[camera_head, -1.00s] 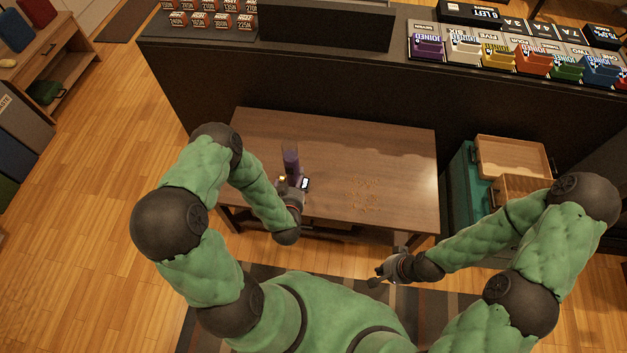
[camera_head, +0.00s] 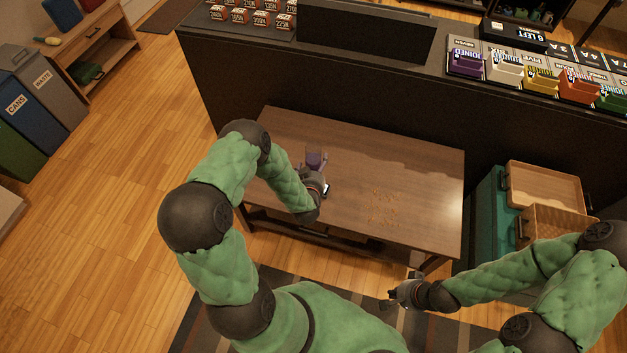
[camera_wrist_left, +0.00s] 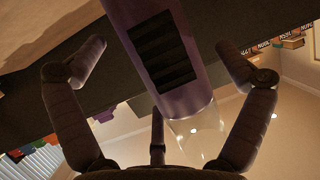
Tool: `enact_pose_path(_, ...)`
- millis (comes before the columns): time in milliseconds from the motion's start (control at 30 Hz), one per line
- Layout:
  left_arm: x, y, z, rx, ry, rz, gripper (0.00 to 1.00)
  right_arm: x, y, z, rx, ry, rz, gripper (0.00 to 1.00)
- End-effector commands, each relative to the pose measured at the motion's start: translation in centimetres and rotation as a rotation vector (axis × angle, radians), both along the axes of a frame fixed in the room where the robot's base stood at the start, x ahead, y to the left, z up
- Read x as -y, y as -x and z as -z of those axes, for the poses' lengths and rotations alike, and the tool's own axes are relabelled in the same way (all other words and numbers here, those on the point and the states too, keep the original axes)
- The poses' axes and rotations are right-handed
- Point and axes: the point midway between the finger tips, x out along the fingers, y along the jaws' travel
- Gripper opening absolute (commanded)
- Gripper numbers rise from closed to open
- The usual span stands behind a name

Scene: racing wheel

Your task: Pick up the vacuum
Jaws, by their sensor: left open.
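The vacuum (camera_head: 316,160) is purple and sits over the left part of the wooden table, its lower part hidden by my left gripper. In the left wrist view its purple body (camera_wrist_left: 185,97) has a black slotted vent and a clear end. It runs at a slant between the spread fingers of my left gripper (camera_wrist_left: 161,65). Those fingers are open, and gaps show on both sides of the body. In the head view my left gripper (camera_head: 315,180) is right at the vacuum. My right gripper (camera_head: 396,290) is empty and looks open, in front of the table.
The wooden table (camera_head: 420,190) has small orange-brown bits (camera_head: 384,208) scattered right of the vacuum. A dark counter (camera_head: 330,85) stands behind it. A teal cabinet (camera_head: 489,215) with wooden trays (camera_head: 545,185) is at the right. Bins (camera_head: 40,110) stand at the far left.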

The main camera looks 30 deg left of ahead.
Motion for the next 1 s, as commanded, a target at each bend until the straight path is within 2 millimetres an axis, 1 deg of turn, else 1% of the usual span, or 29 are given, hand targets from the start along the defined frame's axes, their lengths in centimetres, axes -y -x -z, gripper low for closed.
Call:
enact_pose_path(33,-0.11,-0.49,0.53,-0.001,0.001,0.001,1.0,0.0,0.0,0.5,0.0,0.0,0.0,0.0)
enact_pose_path(133,-0.32,-1.07,0.71,-0.002,0.001,0.001,1.0,0.0,0.01,0.7,0.0,0.0,0.0,0.0)
enact_pose_path(367,-0.39,-1.23,0.61,-0.002,0.001,0.001,1.0,0.0,-0.01,0.62,0.0,0.0,0.0,0.0)
enact_pose_path(400,-0.38,-1.23,0.61,-0.002,0.001,0.001,0.97,0.0,-0.01,0.62,0.0,0.0,0.0,0.0)
enact_pose_path(467,-0.38,-1.22,0.61,-0.002,0.001,0.001,0.8,0.0,-0.01,0.62,0.0,0.0,0.0,0.0)
enact_pose_path(500,-0.39,-1.21,0.62,-0.002,0.001,0.001,0.69,0.0,-0.01,0.62,0.0,0.0,0.0,0.0)
enact_pose_path(600,-0.38,-1.2,0.63,-0.002,0.001,0.001,0.43,0.0,-0.01,0.62,0.0,0.0,0.0,0.0)
enact_pose_path(1000,-0.45,-1.3,0.26,0.002,-0.001,0.001,0.42,0.0,0.0,0.46,0.0,0.0,0.0,0.0)
